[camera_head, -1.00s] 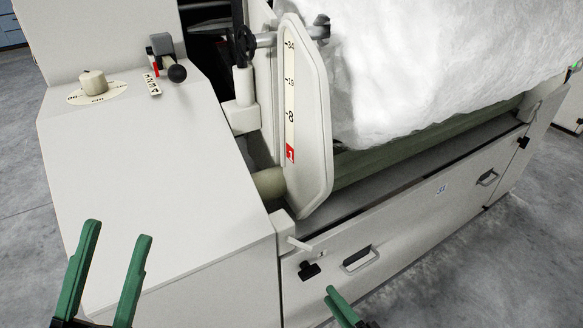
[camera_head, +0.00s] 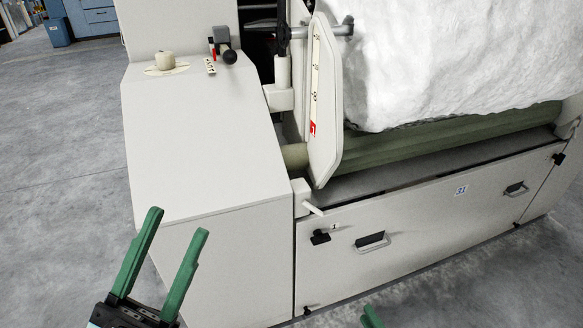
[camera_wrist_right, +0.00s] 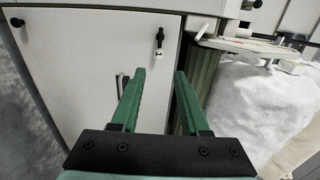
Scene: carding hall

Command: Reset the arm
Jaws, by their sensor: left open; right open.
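My left gripper (camera_head: 175,255) is at the lower left of the head view, its two green fingers spread apart and nothing between them. It is in front of the white side housing of the carding machine (camera_head: 205,150). Of my right gripper, only one green fingertip (camera_head: 371,316) shows at the bottom edge of the head view. In the right wrist view both green fingers of my right gripper (camera_wrist_right: 160,75) are apart and empty, in front of a pale machine panel (camera_wrist_right: 85,70).
A large white fibre mass (camera_head: 450,60) rests above a green roller (camera_head: 450,138). A scale plate (camera_head: 325,100) stands beside it. A lever with a dark knob (camera_head: 229,56) and a dial (camera_head: 166,62) sit on the housing. A handle (camera_head: 371,241) is on the front panel. Grey floor (camera_head: 60,200) is clear at left.

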